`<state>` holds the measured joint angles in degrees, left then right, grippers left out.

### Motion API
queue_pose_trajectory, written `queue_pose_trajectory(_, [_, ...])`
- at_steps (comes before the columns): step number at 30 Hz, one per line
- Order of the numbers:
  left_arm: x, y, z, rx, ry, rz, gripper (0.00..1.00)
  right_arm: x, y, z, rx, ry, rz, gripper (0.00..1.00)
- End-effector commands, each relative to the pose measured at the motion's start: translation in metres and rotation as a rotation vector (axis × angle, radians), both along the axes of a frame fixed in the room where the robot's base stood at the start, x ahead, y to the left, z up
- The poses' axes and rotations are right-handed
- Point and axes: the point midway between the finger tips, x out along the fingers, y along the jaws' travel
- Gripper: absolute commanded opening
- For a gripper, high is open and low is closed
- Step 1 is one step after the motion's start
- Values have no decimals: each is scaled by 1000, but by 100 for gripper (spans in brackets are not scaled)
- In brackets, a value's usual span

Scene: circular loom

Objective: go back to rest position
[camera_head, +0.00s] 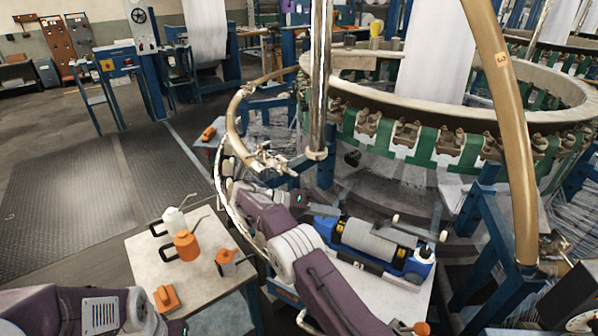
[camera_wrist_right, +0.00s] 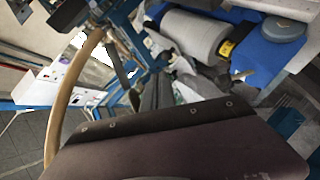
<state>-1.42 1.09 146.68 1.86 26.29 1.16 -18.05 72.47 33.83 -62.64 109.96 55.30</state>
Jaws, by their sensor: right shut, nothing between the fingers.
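My right arm reaches up from the bottom middle of the head view and folds back at its elbow. My right gripper (camera_head: 303,206) is a small dark shape beside the purple arm link, in front of the loom and close to the blue roller device. It is shut and empty. The fingers are small and partly hidden there. In the right wrist view a purple panel of my own arm fills the lower part. My left arm shows only at the bottom left corner of the head view; its gripper lies outside the frame.
A blue device with a grey roller (camera_head: 372,242) stands on a light table right of my arm; the roller also shows in the wrist view (camera_wrist_right: 195,35). A small table (camera_head: 205,281) holds orange and white oil cans (camera_head: 187,245). The circular loom (camera_head: 440,150) stands behind. Open floor lies left.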

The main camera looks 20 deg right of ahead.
Motion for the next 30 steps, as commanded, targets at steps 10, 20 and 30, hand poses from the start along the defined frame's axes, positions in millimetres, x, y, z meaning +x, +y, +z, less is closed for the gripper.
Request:
queue_pose_trajectory(10, [0, 0, 34, 0, 0, 0, 0, -24, -46, 129, 74, -120, -101, 0])
queue_pose_trajectory(20, [0, 0, 71, 0, 0, 0, 0, -128, -56, 130, 594, 96, 64, 0])
queue_pose_trajectory(30, [0, 0, 81, 0, 0, 0, 0, -266, 54, 5, 1219, 157, 405, 0])
